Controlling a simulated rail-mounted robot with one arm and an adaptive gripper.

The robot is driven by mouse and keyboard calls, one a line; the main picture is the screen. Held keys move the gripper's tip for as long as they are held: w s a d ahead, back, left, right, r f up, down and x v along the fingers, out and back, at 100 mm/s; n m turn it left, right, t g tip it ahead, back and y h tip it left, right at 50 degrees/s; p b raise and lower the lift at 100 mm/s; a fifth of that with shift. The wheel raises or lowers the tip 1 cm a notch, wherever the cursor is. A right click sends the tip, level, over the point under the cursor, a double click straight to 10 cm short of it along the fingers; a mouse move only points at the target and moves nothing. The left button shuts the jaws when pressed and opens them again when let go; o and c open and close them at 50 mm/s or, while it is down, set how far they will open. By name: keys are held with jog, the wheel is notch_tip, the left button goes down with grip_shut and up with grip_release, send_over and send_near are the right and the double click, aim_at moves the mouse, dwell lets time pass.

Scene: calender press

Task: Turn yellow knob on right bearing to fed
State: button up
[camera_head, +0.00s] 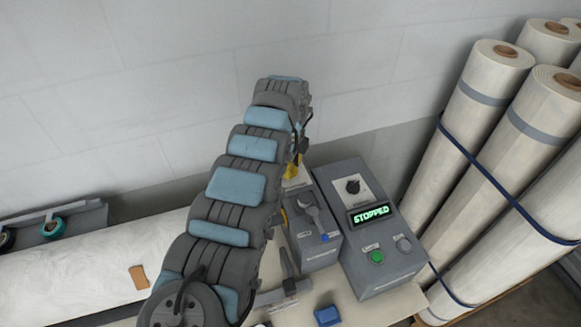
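A small yellow part (292,170) shows just right of my arm, above a grey box. It may be the yellow knob, but my arm hides part of it and its setting cannot be read. My gripper (303,143) shows only as a small dark part at the far end of the arm, close above the yellow part. I cannot tell whether it touches it or whether its fingers are open. The grey box (318,254) below carries a grey lever-like handle (308,204) and a small blue button. I cannot tell which part is the right bearing.
A grey control box (375,270) stands to the right, with a black dial, a green "STOPPED" display (371,213) and a green button (376,257). Tall wrapped rolls (470,120) stand at far right. A white roll (80,265) lies left. A blue block (327,315) is in front.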

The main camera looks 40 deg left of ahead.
dwell(0.3)
jog(key=o, duration=1.2)
notch_tip(320, 180, up, 12)
dwell(0.3)
